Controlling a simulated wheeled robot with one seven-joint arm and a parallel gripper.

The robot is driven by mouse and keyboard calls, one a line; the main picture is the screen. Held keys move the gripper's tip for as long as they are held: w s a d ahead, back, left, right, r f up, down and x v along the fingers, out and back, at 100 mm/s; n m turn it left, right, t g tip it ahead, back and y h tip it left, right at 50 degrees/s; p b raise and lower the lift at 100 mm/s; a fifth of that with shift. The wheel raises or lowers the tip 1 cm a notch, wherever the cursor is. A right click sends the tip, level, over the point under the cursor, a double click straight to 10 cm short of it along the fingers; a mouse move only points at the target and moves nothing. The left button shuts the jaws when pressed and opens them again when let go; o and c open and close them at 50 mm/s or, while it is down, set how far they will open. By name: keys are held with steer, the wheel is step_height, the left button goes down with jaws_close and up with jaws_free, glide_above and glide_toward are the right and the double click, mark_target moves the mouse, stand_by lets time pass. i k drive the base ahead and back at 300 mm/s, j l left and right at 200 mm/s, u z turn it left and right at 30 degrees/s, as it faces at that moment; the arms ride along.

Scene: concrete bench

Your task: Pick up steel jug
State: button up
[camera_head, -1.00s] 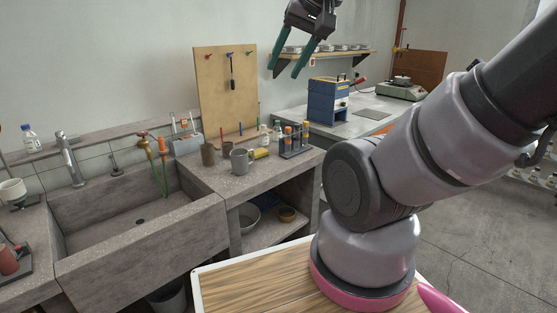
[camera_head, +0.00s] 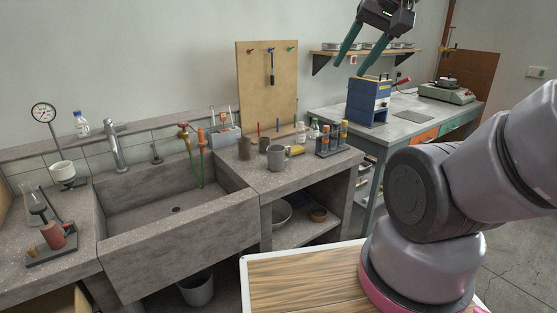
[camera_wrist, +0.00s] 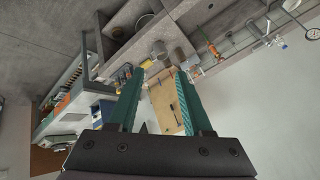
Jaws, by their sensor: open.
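The steel jug (camera_head: 277,157) is a grey cylinder with a handle on its right side. It stands upright on the concrete bench (camera_head: 297,174), right of the sink. My gripper (camera_head: 351,68) hangs high up, right of the jug in the picture and well apart from it. Its two teal fingers are spread with nothing between them. In the wrist view, my gripper (camera_wrist: 163,70) also shows open, and what looks like the jug (camera_wrist: 158,48) appears small and distant beyond the fingertips.
A brown cylinder (camera_head: 245,149) stands left of the jug. A yellow object (camera_head: 297,151) lies close on its right, before a tube rack (camera_head: 331,140). A pegboard (camera_head: 266,85) rises behind. The sink (camera_head: 165,205) is left, and a blue device (camera_head: 368,100) stands further right.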

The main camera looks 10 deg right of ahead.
mark_target(276, 153)
steer(key=i+j+z, duration=0.35)
steer(key=j, duration=0.25)
steer(key=i+j+z, duration=0.3)
steer(key=j, duration=0.4)
steer(key=i, duration=0.1)
